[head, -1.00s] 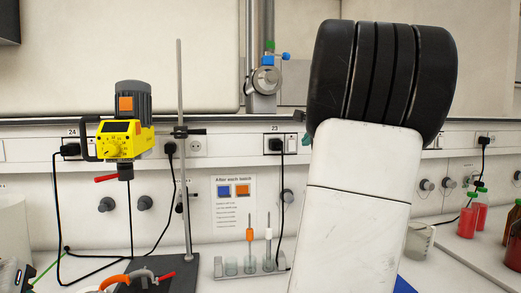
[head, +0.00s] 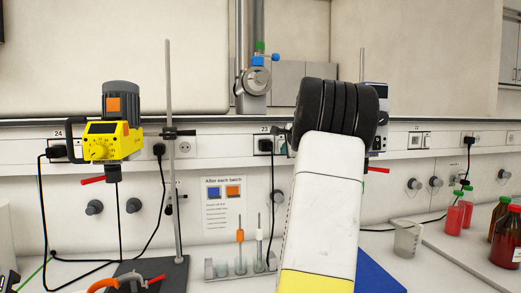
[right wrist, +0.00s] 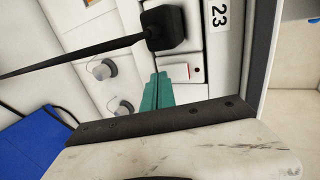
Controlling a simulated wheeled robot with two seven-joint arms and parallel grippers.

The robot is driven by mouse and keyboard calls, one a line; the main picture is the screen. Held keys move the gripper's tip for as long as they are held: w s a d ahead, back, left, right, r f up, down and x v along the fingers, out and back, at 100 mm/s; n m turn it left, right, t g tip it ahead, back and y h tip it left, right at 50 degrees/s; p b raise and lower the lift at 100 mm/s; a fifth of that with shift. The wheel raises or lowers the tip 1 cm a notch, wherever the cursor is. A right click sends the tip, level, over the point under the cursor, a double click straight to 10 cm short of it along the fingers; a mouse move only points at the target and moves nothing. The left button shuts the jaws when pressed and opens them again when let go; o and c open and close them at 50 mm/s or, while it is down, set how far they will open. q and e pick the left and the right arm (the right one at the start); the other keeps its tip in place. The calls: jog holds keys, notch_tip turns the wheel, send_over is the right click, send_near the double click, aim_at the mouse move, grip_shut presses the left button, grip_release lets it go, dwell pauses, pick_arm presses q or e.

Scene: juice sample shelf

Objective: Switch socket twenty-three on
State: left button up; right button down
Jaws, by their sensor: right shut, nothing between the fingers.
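Socket twenty-three (head: 264,146), with a black plug in it and the label 23 (head: 263,131) above, is on the wall rail left of my right arm. In the right wrist view the black plug (right wrist: 163,27), the label (right wrist: 220,15) and a white rocker switch with a small red mark (right wrist: 188,72) show close up. My right gripper (right wrist: 158,78) has its teal fingers together and empty, tips over the edge of the switch plate. I cannot tell whether they touch it. In the head view the gripper is mostly hidden behind my wrist. My left gripper is out of view.
A yellow stirrer (head: 112,140) on a stand is at the left. A small rack (head: 238,268) with tubes stands on the bench below the socket. A beaker (head: 408,238) and red bottles (head: 460,212) are at the right. Grey knobs (head: 278,197) stick out below the rail.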

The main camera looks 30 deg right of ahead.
jog(key=shift+w, duration=0.25)
jog(key=shift+w+d+f, duration=0.15)
jog(key=shift+w, duration=0.1)
dwell(0.4)
